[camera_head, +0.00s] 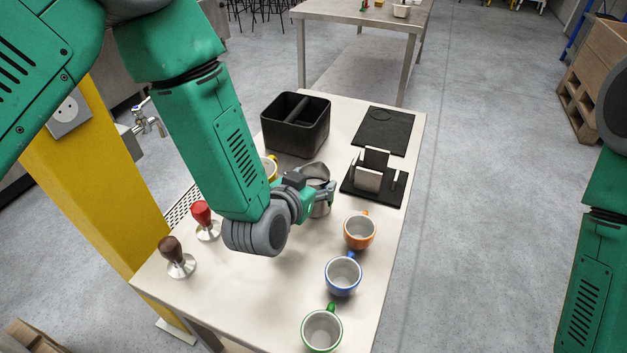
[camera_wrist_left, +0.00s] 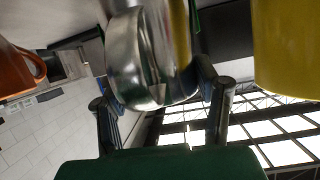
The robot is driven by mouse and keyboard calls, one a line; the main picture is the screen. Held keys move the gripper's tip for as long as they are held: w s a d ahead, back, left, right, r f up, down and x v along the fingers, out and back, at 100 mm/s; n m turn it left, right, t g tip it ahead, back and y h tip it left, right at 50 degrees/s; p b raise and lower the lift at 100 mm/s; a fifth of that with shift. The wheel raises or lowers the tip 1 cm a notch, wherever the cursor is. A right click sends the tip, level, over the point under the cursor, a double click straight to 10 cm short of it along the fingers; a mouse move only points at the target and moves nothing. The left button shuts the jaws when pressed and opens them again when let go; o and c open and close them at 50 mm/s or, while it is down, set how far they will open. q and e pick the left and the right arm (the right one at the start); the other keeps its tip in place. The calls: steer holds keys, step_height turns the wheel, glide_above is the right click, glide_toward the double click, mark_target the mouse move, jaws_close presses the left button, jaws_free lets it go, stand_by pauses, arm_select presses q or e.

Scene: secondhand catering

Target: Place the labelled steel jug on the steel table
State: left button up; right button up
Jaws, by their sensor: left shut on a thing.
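The steel jug (camera_head: 321,187) is a shiny metal pitcher over the middle of the pale table (camera_head: 250,283), partly hidden by my left gripper (camera_head: 312,194). In the left wrist view the jug (camera_wrist_left: 142,62) sits between the two fingers of the left gripper (camera_wrist_left: 163,112), which is shut on it. No label can be made out on the side that shows. I cannot tell whether its base touches the table. Another table (camera_head: 352,13) with a pale top and grey legs stands farther back. My right arm shows at the right edge, its gripper out of view.
Orange (camera_head: 359,231), blue (camera_head: 343,273) and green (camera_head: 322,329) cups line the right side. A yellow cup (camera_head: 271,167) is behind my arm. A black bin (camera_head: 296,123), black mat (camera_head: 383,130) and dark holder (camera_head: 372,182) stand behind. Red (camera_head: 203,216) and brown (camera_head: 174,254) tampers are left.

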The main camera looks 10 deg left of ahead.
arm_select(q)
steer(key=o, duration=1.5)
steer(key=shift+c, duration=0.2)
steer(key=shift+d, duration=0.1)
steer(key=shift+s+r, duration=0.2)
steer(key=shift+s, duration=0.15)
steer(key=p+v, duration=0.1)
steer(key=v, duration=1)
steer(key=shift+s, duration=0.15)
